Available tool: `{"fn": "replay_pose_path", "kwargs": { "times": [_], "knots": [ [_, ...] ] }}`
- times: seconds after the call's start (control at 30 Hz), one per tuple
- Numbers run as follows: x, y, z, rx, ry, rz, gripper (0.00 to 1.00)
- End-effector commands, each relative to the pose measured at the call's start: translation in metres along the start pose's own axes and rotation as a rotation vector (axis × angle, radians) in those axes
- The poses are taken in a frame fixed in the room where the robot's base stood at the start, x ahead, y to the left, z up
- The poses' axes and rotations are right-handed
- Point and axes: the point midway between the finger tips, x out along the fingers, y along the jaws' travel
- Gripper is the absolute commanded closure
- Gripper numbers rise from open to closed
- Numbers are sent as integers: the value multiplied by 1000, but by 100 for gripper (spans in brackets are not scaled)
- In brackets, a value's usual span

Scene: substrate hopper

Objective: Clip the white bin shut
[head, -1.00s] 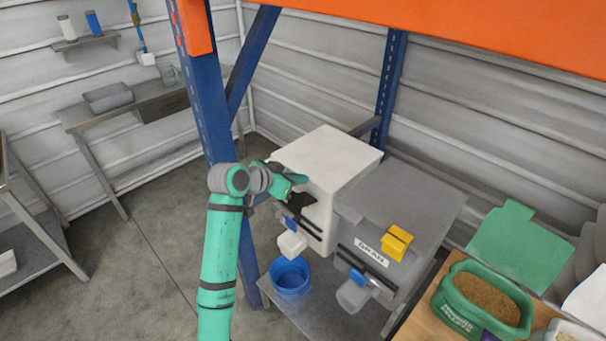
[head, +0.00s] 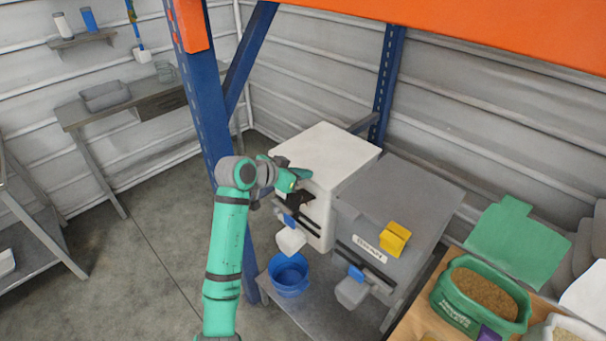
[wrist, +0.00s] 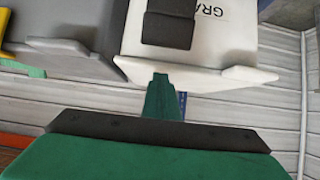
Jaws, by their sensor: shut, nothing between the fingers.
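The white bin (head: 345,185) stands on a low shelf, with a white lid (head: 325,150). A black clip (head: 300,198) is at its upper front, partly behind my gripper. In the wrist view the dark clip (wrist: 168,24) lies against the white front (wrist: 135,30) beside a label starting "GRA". I cannot tell whether the clip is fastened. My gripper (head: 307,173) is shut and empty, at the front edge of the lid just above the clip. Its green fingertips (wrist: 160,78) appear close to the lid edge in the wrist view; contact is unclear.
A grey bin (head: 400,195) with a yellow clip (head: 394,239) stands right beside the white bin. A blue bucket (head: 289,275) sits below the white spout (head: 291,241). A blue rack post (head: 208,120) rises close behind my arm. A feed tub (head: 470,312) is at right.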

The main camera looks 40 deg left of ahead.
Motion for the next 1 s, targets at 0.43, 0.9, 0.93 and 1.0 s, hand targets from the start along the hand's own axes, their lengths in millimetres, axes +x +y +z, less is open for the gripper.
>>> {"fn": "replay_pose_path", "kwargs": {
  "times": [0.43, 0.9, 0.93, 1.0],
  "knots": [
    [-30, 2, -25, -1, 1, 2, 100],
    [-91, 2, 12, 1, 1, 3, 100],
    [-93, 2, 13, 1, 1, 3, 100],
    [-95, 2, 14, 1, 1, 3, 100]
  ]
}}
